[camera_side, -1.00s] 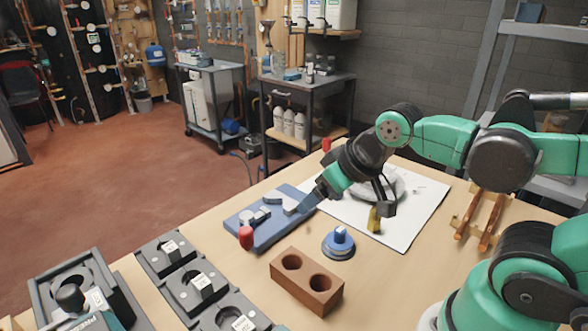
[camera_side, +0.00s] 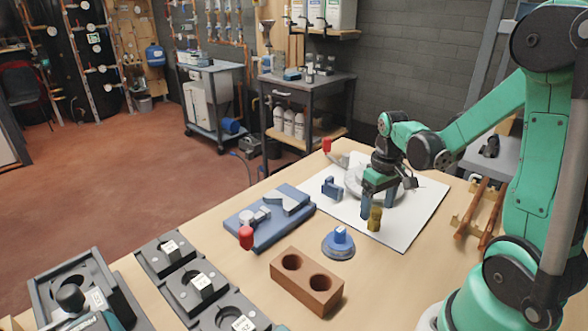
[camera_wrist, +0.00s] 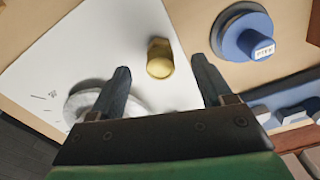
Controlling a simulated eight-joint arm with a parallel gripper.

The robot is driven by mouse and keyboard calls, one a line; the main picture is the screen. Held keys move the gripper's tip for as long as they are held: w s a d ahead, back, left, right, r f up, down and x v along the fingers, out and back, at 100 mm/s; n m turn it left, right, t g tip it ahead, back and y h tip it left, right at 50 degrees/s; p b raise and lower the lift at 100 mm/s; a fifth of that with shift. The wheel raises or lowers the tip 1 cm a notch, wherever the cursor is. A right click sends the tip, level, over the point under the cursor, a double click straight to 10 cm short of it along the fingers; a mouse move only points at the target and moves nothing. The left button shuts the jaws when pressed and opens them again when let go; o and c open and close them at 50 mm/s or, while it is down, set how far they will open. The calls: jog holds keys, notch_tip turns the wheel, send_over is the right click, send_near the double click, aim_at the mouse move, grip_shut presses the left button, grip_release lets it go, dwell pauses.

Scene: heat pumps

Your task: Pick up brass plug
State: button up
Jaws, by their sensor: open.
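The brass plug (camera_side: 375,218) stands upright on the white sheet (camera_side: 420,215), near its front edge. It also shows in the wrist view (camera_wrist: 160,58), seen from above. My gripper (camera_side: 377,208) points down just behind the plug, its fingers low over the sheet. In the wrist view my gripper (camera_wrist: 163,78) is open and empty. The plug lies beyond and between the two fingertips, apart from both.
A round grey disc (camera_side: 360,178) lies on the sheet behind my gripper, beside a blue piece (camera_side: 332,188). A blue knobbed puck (camera_side: 338,244) and a brown two-hole block (camera_side: 306,283) stand nearer the front. A blue tray (camera_side: 262,238) lies left. Copper pipes (camera_side: 490,215) rest right.

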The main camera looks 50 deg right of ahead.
aim_at(377, 210)
jog(key=shift+f, duration=1.55)
grip_shut()
